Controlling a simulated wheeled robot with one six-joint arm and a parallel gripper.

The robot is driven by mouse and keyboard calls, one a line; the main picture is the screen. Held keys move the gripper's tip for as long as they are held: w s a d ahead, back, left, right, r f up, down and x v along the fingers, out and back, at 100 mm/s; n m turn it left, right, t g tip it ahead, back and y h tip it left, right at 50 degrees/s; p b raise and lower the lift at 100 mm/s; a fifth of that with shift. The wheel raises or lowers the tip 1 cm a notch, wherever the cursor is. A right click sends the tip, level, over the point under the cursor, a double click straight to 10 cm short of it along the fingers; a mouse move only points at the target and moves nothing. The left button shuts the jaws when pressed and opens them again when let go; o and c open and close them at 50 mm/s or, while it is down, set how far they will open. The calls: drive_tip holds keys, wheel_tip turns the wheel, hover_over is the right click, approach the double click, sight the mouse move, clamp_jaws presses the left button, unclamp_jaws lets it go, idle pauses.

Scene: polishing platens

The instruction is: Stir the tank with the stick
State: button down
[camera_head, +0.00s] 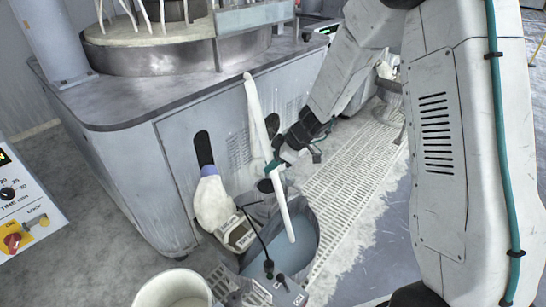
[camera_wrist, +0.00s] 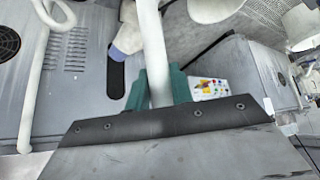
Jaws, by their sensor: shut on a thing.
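A long white stick (camera_head: 282,205) slants down from upper left to lower right in the head view. My gripper (camera_head: 275,166) is shut on it around mid-length. In the wrist view my gripper (camera_wrist: 156,88) has its teal fingers on both sides of the white stick (camera_wrist: 152,45). The tank (camera_head: 309,238), with blue-grey liquid, stands low beside the machine cabinet. The stick's lower end appears over or in the tank opening. I cannot tell whether it touches the liquid.
The grey polishing machine cabinet (camera_head: 120,150) stands behind and left of the tank. A white bucket (camera_head: 172,290) is at the front. A control box (camera_head: 22,215) is at the far left. A white floor grating (camera_head: 355,165) runs to the right of the tank.

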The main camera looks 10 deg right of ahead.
wheel_tip(320, 180, down, 16)
drive_tip(key=shift+r, duration=0.2)
idle(0.5)
drive_tip(key=shift+d, duration=0.1)
